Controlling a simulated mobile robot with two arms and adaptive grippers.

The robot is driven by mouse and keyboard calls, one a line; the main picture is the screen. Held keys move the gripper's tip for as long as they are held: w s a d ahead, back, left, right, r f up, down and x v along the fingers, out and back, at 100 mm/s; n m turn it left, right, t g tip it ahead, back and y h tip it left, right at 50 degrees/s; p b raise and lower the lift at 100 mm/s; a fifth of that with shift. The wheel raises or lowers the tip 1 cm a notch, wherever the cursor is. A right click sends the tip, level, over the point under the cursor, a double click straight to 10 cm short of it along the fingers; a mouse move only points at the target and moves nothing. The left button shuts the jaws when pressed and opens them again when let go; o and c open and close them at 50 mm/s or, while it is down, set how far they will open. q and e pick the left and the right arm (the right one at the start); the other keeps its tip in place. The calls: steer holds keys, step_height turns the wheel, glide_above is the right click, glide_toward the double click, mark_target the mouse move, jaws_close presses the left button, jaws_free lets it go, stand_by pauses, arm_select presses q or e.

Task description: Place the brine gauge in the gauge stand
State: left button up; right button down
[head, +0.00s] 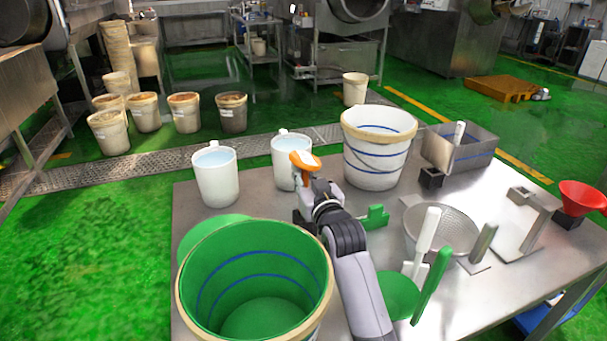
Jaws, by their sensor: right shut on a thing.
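An orange-topped object with a pale face, which I take to be the brine gauge (305,159), is at my right gripper (308,198), in front of a white jug. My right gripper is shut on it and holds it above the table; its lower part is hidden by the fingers. A small black block (431,179), which may be the gauge stand, sits on the table to the right, by the large white bucket and a steel bin. I cannot tell for sure that it is the stand. My left gripper is not in view.
The steel table (560,262) holds two white jugs (216,178), a white bucket (372,170), an open green-lined bucket (190,310), a steel bin (475,157), a mesh strainer (452,224) and a red funnel (582,197).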

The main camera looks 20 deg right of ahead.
steer(key=c, duration=1.6)
jaws_free()
steer(key=shift+f, duration=0.1)
steer(key=shift+o, duration=0.2)
steer(key=shift+r, duration=0.2)
steer(key=s, duration=1.2)
steer(key=shift+d, duration=0.2)
